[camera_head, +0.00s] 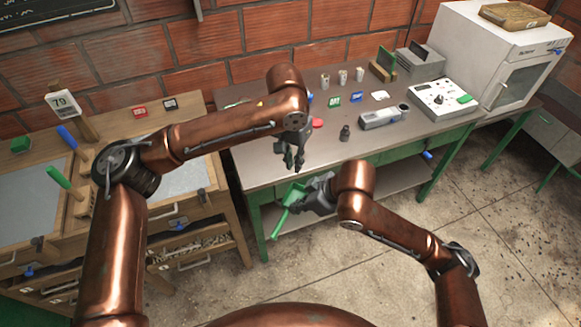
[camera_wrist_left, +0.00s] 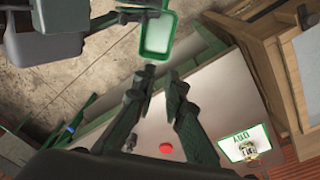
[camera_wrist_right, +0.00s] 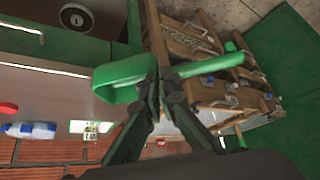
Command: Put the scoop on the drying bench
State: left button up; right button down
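The green scoop (camera_head: 279,224) is in my right gripper (camera_head: 304,203), at the front edge of the green-legged table. In the right wrist view the right gripper (camera_wrist_right: 165,78) is shut on the scoop between its bowl (camera_wrist_right: 118,84) and handle (camera_wrist_right: 226,62). The open bowl (camera_wrist_left: 156,34) also shows in the left wrist view. My left gripper (camera_head: 291,160) is empty above the table, its fingertips (camera_wrist_left: 164,72) apart and close to the scoop. The wooden bench (camera_head: 185,222) with grey panels stands at the left. A card marked DRY (camera_wrist_left: 240,140) lies on the green-legged table.
The green-legged table (camera_head: 262,168) holds a red disc (camera_head: 318,123), a dark small weight (camera_head: 345,133), a grey device (camera_head: 382,117) and a control box (camera_head: 440,99). A white oven (camera_head: 495,55) stands at the back right. The tabletop's front left is clear.

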aim_at(291, 198)
pick_arm(q)
jog(key=shift+g+y, duration=0.3)
jog(key=shift+y, duration=0.1)
jog(key=f, duration=0.4)
jog(key=s+f, duration=0.1)
jog(key=f, duration=0.3)
jog(key=a+f, duration=0.1)
jog(key=f, duration=0.3)
jog(key=shift+s+f, duration=0.25)
jog(key=shift+f, duration=0.1)
pick_arm(e)
jog(key=shift+a+r, duration=0.1)
pick_arm(q)
jog(key=shift+o, duration=0.2)
grip_shut()
jog(key=shift+s+d, duration=0.1)
jog(key=shift+d, duration=0.05)
pick_arm(e)
jog(key=c, duration=2.7)
grip_release()
pick_arm(q)
jog(key=shift+r, duration=0.1)
pick_arm(e)
jog(key=o, duration=0.6)
